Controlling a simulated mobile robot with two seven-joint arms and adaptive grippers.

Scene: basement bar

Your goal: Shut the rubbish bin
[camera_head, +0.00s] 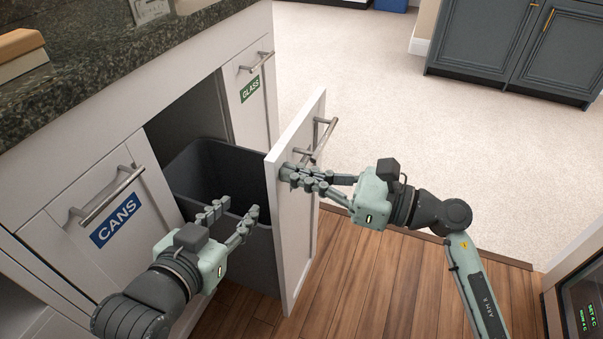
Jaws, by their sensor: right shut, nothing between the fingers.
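The rubbish bin is a dark grey pull-out bin (195,165) behind a white front panel (302,245) with a metal bar handle (322,137). The panel stands out from the cabinet, so the bin is pulled out. My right gripper (287,175) is shut and empty, its fingers at the panel's outer face below the handle; I cannot tell if they press on it. My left gripper (238,213) is over the bin's near side, its two fingers apart with nothing seen between them. The bin's lower part is partly hidden by my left gripper and the panel.
A closed front labelled CANS (115,222) is on the left and one labelled GLASS (250,90) is behind. A dark stone countertop (110,60) overhangs the cabinet. Wooden floor (365,260) and pale carpet (350,60) are clear on the right. Dark cabinets (500,45) stand at the back.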

